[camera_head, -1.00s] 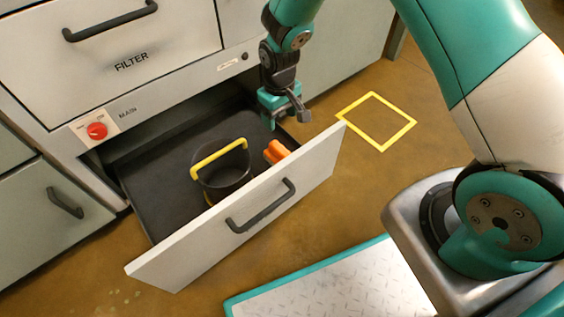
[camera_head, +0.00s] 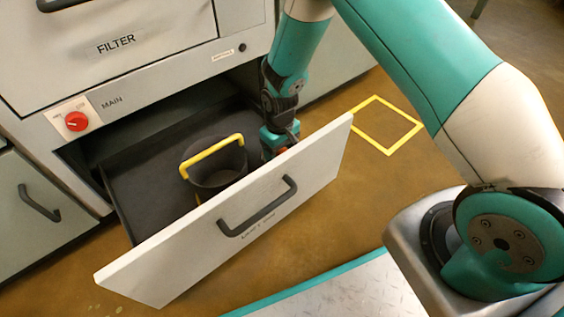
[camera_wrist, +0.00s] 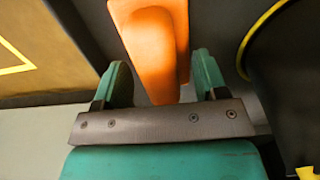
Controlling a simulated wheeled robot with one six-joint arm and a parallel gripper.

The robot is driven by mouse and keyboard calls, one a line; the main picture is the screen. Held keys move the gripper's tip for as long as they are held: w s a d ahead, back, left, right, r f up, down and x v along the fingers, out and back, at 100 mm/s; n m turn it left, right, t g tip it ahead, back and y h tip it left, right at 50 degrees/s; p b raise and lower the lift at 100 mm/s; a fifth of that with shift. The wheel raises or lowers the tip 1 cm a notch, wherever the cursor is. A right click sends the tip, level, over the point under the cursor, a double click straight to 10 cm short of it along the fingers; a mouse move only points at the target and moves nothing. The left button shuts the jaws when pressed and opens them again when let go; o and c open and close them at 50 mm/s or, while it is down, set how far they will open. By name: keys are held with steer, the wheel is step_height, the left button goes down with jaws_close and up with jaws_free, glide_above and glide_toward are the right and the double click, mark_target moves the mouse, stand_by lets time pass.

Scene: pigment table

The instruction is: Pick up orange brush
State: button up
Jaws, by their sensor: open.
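The orange brush (camera_wrist: 153,45) lies in the open drawer. In the wrist view its orange part reaches down between the two green fingers of my gripper (camera_wrist: 162,82). The fingers are apart, with a gap visible on each side of the orange part. In the head view my gripper (camera_head: 277,145) is down inside the drawer, near its front right corner.
A black bucket (camera_head: 218,182) with a yellow handle stands in the drawer (camera_head: 150,180), left of my gripper. The tall white drawer front (camera_head: 170,262) stands close to the gripper. A yellow square (camera_head: 359,138) marks the floor at right. A red knob (camera_head: 76,121) is on the cabinet.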

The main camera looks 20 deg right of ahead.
steer(key=c, duration=1.1)
steer(key=shift+o, duration=0.2)
step_height(320, 180, up, 20)
steer(key=p, duration=1.1)
